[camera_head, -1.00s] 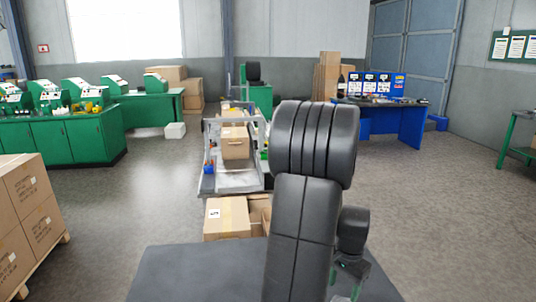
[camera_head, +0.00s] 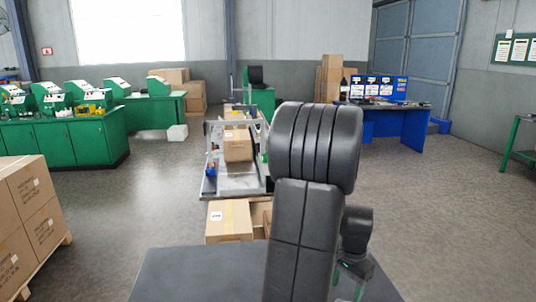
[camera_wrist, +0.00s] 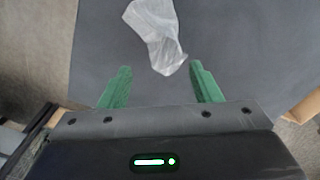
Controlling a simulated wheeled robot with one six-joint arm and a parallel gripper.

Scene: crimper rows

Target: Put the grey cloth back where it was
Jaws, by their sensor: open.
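A crumpled, light grey, partly see-through cloth (camera_wrist: 158,28) lies on a flat dark grey surface (camera_wrist: 100,30) at the top middle of the wrist view. The cloth is not visible there.
A conveyor-like bench with a carton (camera_head: 238,146) stands ahead, with more cartons (camera_head: 229,220) in front. Stacked cartons (camera_head: 27,215) stand on a pallet at left. Green workbenches (camera_head: 65,143) line the back left; a blue bench (camera_head: 392,124) stands back right. The right floor is clear.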

